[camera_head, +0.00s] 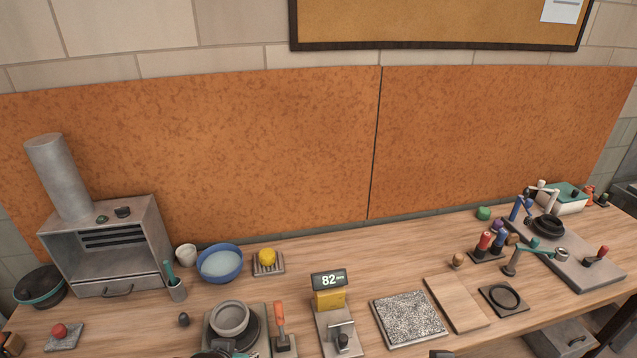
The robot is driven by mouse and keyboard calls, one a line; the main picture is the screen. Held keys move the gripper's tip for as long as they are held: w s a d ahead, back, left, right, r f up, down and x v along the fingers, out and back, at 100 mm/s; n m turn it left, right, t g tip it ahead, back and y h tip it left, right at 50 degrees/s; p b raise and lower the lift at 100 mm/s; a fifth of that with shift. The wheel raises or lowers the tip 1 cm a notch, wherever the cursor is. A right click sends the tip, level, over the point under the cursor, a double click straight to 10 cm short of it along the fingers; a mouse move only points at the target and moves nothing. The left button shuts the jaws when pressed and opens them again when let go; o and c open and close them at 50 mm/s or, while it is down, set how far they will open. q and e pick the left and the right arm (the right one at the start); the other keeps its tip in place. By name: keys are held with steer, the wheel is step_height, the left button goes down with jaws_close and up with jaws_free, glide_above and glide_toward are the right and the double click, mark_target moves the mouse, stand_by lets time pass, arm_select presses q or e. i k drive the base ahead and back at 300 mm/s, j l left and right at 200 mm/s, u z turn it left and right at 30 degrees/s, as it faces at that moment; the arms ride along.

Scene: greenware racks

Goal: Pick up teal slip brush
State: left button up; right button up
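A teal slip brush (168,271) stands upright, slightly tilted, in a small grey cup (177,291) on the left part of the bench. Its teal handle sticks up above the rim, and its lower end is hidden in the cup. Another dark part at the bottom edge right of centre looks like my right gripper (442,353). Both are cut off by the frame, so their fingers cannot be made out. Neither touches the brush.
A metal hooded box (105,250) stands left of the cup. A blue bowl (220,264) and a white cup (186,254) are behind it. A dark knob (184,320) and a grey bowl on a wheel (231,317) are in front. A speckled slab (408,318) lies farther right.

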mark_target(169, 269)
steer(key=u, duration=1.25)
